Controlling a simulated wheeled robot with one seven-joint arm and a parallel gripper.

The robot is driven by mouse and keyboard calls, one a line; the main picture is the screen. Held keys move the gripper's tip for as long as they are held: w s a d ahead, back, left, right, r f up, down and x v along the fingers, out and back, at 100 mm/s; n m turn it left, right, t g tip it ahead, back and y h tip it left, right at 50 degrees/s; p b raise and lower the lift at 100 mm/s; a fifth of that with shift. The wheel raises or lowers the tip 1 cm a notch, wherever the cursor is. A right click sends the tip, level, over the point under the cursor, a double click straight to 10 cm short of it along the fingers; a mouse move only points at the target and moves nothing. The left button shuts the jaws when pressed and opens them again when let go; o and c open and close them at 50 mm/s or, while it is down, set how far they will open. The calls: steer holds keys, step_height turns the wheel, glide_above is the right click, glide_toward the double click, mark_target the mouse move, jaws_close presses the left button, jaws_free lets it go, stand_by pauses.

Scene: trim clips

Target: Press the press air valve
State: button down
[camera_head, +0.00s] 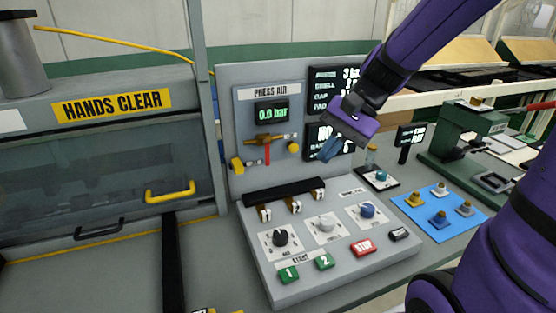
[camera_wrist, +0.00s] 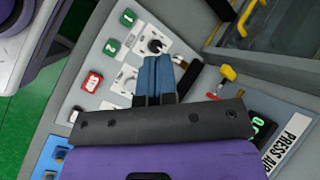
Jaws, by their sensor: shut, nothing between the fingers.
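The press air valve (camera_head: 267,152) sits on the upright PRESS AIR panel, a brass body with a red lever hanging down. The display (camera_head: 271,113) above it reads 0.0 bar. In the wrist view the red lever (camera_wrist: 228,73) shows to the right of my fingers. My gripper (camera_head: 327,151) is shut and empty, with its blue fingers together. In the head view it is in front of the readouts, to the right of the valve and apart from it. In the wrist view my gripper (camera_wrist: 154,62) covers part of the console.
A sloped console (camera_head: 330,237) with knobs, green buttons and a red STOP button (camera_head: 363,247) lies below. A yellow handle (camera_head: 237,165) juts out left of the valve. A guarded press (camera_head: 90,150) stands at left. A blue mat (camera_head: 455,222) with several clips lies at right.

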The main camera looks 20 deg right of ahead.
mark_target(267, 154)
steer(key=w+d+f+m+t+y, duration=0.3)
steer(key=w+d+f+m+t, duration=0.2)
steer(key=w+f+m, duration=0.3)
steer(key=w+d+f+m+t+y, duration=0.4)
steer(key=w+d+f+m+t, duration=0.1)
steer(key=w+f+m, duration=0.3)
steer(key=shift+w+d+f+m+t, duration=0.3)
steer(key=shift+w+d+m, duration=0.35)
steer(key=shift+w, duration=0.25)
steer(key=x, duration=1.4)
steer(key=shift+r, duration=0.2)
